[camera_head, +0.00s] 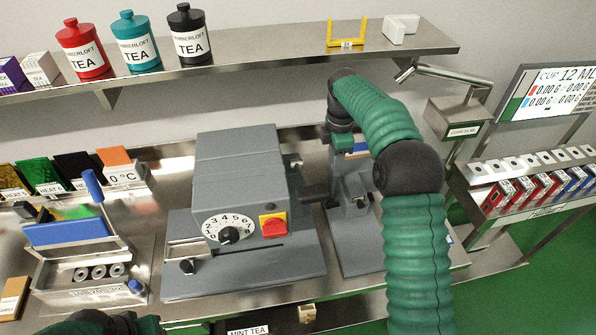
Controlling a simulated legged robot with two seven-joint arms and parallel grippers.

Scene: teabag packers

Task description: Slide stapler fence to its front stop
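A narrow grey machine, which looks like the stapler (352,240), stands on the steel bench right of a larger grey dial machine. Its upper part is largely behind my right arm. A small dark fitting with a knob sits on its base, but I cannot tell which part is the fence. My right arm, in a green sleeve, rises in front and bends down over the stapler's back. My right gripper (349,146) is at its upper part; the fingers are too small and hidden to read. Only a bit of my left arm shows at the bottom left; its gripper is out of view.
The dial machine (245,190) with a red-and-yellow switch stands close left of the stapler. A blue-handled device (85,262) is further left. A steel shelf (260,48) with tea tins runs above. A dispenser (460,120) and a box rack (535,190) stand right.

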